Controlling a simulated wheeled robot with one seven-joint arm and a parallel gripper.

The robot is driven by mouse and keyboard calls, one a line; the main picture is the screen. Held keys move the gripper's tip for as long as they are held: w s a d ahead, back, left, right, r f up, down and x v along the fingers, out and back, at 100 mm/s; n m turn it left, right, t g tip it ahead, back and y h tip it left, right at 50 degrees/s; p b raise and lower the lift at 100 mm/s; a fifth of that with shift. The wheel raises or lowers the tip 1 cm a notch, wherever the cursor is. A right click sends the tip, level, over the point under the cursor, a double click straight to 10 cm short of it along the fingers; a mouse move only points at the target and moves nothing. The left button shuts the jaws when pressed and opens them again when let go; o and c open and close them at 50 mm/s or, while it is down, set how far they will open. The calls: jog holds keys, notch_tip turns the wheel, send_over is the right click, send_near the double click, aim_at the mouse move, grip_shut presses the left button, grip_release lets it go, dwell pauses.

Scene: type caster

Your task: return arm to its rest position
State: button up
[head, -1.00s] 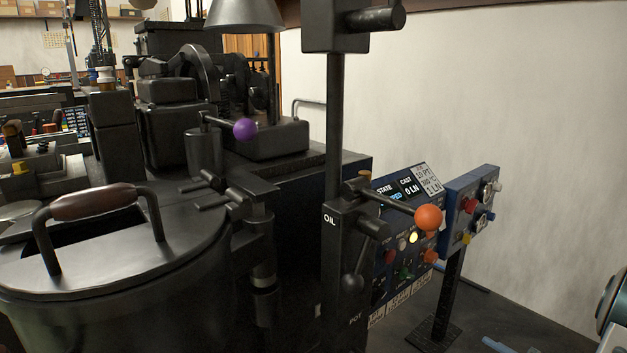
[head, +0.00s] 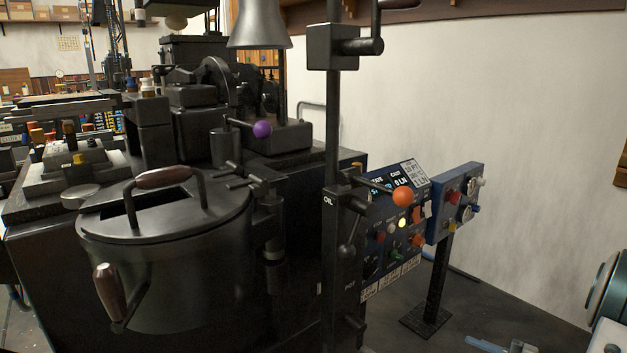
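My gripper does not show clearly in the head view. A pale rounded part with a dark disc at the right edge looks like a link of my arm. The fingertips cannot be made out. The type caster (head: 180,250) fills the left and middle, with its dark round pot, a lid with a brown-gripped handle (head: 163,178) and a second brown handle (head: 108,290) at the pot's front. A purple-knobbed lever (head: 262,129) and an orange-knobbed lever (head: 403,196) stick out from the machine.
A blue control panel (head: 395,235) and a blue switch box (head: 456,200) on a black post stand right of the caster. A dark vertical column (head: 332,130) rises in the middle. A small blue and grey item (head: 487,344) shows at the bottom edge.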

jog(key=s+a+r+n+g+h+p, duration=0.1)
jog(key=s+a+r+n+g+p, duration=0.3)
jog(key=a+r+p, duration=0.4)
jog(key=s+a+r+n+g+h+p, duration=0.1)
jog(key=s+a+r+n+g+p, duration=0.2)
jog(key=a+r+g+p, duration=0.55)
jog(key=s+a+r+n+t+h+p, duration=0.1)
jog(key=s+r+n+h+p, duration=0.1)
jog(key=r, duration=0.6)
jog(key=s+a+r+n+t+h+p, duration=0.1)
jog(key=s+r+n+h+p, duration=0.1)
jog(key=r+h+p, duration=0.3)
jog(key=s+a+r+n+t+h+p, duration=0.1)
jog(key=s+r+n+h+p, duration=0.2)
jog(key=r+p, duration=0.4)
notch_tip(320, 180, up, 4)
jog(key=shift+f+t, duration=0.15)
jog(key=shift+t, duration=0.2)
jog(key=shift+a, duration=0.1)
